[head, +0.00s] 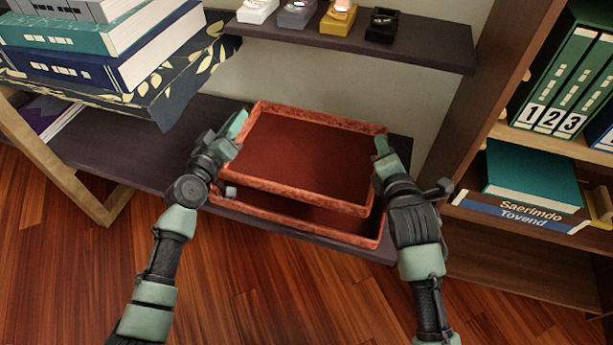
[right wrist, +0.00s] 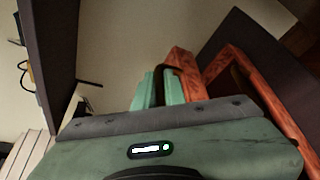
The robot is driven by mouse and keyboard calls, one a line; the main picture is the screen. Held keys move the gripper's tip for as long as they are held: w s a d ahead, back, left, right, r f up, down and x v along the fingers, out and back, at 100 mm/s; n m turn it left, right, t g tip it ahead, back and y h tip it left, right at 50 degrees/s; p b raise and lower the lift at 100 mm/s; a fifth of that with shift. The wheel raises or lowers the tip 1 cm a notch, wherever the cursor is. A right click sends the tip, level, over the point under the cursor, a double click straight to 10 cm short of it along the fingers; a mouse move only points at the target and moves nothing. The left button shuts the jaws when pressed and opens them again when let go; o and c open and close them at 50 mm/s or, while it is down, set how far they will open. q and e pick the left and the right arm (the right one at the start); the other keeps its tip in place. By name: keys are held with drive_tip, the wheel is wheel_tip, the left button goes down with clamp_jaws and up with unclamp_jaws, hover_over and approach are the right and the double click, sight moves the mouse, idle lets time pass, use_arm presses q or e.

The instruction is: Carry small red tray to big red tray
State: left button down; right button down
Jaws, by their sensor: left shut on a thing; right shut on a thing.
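The small red tray (head: 305,155) is empty, with a dark red floor and a mottled orange-red rim. It is held between my two grippers in the head view. My left gripper (head: 237,128) is shut on its left rim and my right gripper (head: 381,147) on its right rim. The big red tray (head: 310,228) lies on the dark low shelf beneath it. Only its front rim and a front strip of its inside show. The rest is hidden under the small tray. In the right wrist view my right gripper (right wrist: 163,88) is at a red rim (right wrist: 188,72).
Stacked books (head: 120,50) stand on a patterned box (head: 165,95) at the left. An upper shelf (head: 420,50) with small ring boxes overhangs the back. A bookcase with green binders (head: 560,85) stands close on the right. Wooden floor lies in front.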

use_arm(q)
drive_tip(key=shift+a+r, duration=0.15)
drive_tip(key=shift+a, duration=0.05)
use_arm(e)
drive_tip(key=shift+s+d+r, duration=0.1)
